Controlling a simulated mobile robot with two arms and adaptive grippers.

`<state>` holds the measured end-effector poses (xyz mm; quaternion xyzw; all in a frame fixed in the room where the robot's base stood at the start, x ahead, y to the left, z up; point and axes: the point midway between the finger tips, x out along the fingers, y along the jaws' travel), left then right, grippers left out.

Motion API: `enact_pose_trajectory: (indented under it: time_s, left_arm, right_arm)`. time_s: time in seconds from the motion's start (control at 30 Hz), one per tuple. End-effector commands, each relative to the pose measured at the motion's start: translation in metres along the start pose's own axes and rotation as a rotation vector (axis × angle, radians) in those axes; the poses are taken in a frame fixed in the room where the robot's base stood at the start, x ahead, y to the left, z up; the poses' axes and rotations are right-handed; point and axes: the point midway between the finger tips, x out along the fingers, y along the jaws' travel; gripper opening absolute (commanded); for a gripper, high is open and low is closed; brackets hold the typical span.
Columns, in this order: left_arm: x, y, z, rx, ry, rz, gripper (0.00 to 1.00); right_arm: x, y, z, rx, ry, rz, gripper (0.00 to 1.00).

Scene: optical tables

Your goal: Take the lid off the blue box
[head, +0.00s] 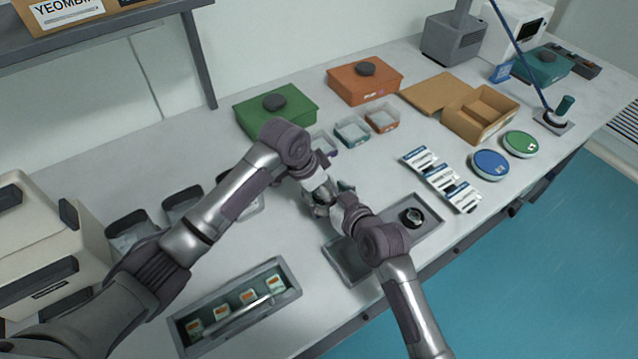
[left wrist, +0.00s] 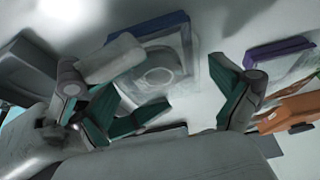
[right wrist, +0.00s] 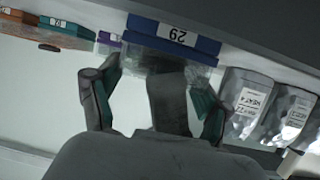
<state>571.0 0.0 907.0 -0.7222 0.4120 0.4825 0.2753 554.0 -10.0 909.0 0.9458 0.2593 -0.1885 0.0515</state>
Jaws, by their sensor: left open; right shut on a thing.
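The blue box (right wrist: 172,40) has a blue rim with a "29" label in the right wrist view, and a clear body. My right gripper (right wrist: 155,98) is shut on it, with one finger on each side. In the left wrist view the blue box (left wrist: 181,22) shows a clear, squarish top with a round ring, which looks like its lid (left wrist: 158,78). My left gripper (left wrist: 182,105) is open, its fingers spread in front of the box. In the head view the left gripper (head: 318,192) and right gripper (head: 342,203) meet over the table and mostly hide the box.
Small open boxes (head: 352,131) stand behind the grippers, near a green container (head: 276,110) and an orange container (head: 364,82). A grey tray (head: 438,226) with a dark round part lies close to my right arm. Another tray (head: 290,272) holds several small items at front left.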

Motion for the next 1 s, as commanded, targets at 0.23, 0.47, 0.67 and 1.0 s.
enact_pose_trajectory:
  time_s: [0.23,0.47,0.67,1.0]
  left_arm:
    - [0.0007,0.0001,0.0001,0.000,0.000,0.000,1.00]
    - [0.0005,0.0001,0.0002,0.000,-0.001,0.000,0.62]
    - [0.0004,0.0002,0.0000,0.000,0.000,0.000,0.36]
    - [0.0004,0.0001,0.0000,0.000,0.000,0.000,0.36]
  right_arm:
    - [0.0000,0.0000,-0.0003,0.000,0.001,0.000,0.15]
    - [0.0000,-0.0001,-0.0003,0.000,0.001,0.000,0.15]
    - [0.0000,-0.0001,-0.0003,0.000,0.001,0.000,0.15]
    - [0.0000,-0.0002,-0.0004,0.000,0.001,0.000,0.15]
